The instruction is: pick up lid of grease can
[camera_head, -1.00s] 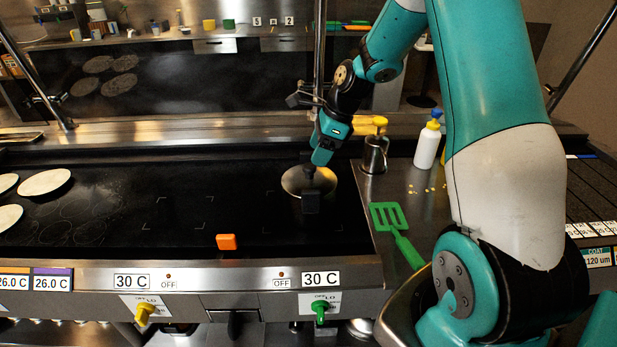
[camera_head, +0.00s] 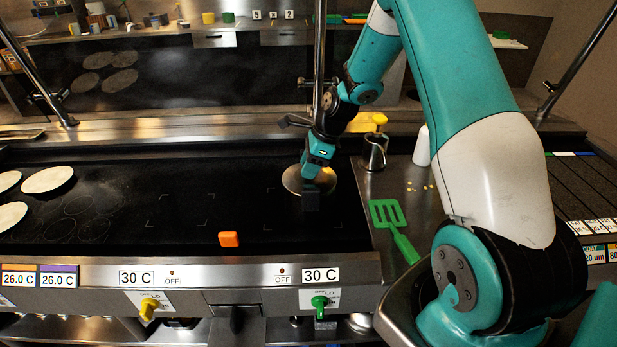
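A round, silvery metal lid (camera_head: 292,180) shows toward the right end of the dark griddle. My gripper (camera_head: 311,198) is over it, pointing down, and covers its middle and right part. The dark fingers overlap the lid in this view. I cannot tell whether they touch or grip it, or how far apart they are. The grease can's body cannot be made out beneath the lid.
A metal pitcher (camera_head: 374,152) and a white bottle (camera_head: 422,148) partly behind my arm stand right of the griddle. A green spatula (camera_head: 386,213) lies nearby. An orange block (camera_head: 229,239) sits at the griddle's front edge. Tortillas (camera_head: 48,180) lie far left; the griddle's middle is clear.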

